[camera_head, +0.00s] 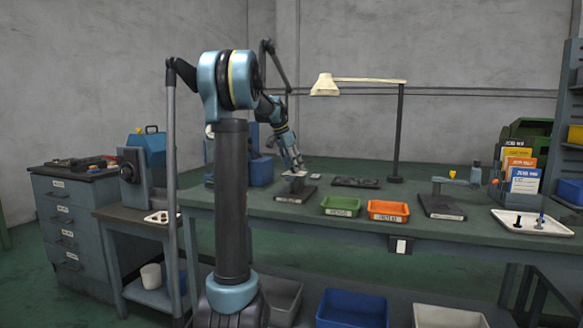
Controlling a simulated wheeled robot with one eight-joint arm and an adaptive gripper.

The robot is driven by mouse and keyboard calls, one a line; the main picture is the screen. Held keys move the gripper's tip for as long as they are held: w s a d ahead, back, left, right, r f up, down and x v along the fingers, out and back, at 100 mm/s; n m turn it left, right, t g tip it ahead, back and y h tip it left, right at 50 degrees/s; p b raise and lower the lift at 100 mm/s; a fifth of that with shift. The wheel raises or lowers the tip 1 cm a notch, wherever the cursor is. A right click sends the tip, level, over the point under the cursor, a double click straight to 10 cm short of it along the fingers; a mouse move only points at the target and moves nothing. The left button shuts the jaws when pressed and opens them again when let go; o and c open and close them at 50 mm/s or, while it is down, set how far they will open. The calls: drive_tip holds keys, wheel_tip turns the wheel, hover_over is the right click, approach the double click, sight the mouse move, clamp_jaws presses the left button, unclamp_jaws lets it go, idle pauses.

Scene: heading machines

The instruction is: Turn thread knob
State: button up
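My arm reaches over the workbench (270,208) from the left of the picture. My gripper (298,170) points down at a small device on a dark base plate (295,194). Its fingers are small and dark here, so I cannot tell whether they are open, shut or touching the device. No part is clearly recognisable as the thread knob. A knob may be hidden at the gripper's tip. Another bench device (445,196), on a dark base to the right, carries a small yellow piece (452,174) on top.
A green tray (341,207) and an orange tray (388,210) sit at the bench's front edge. A desk lamp (398,130) stands behind them. A white tray (531,224) with small bolt-like parts lies at the right. A grey machine (135,180) stands on the left side table.

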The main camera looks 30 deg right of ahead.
drive_tip(key=v, duration=1.2)
drive_tip(key=shift+w+a+f, duration=0.1)
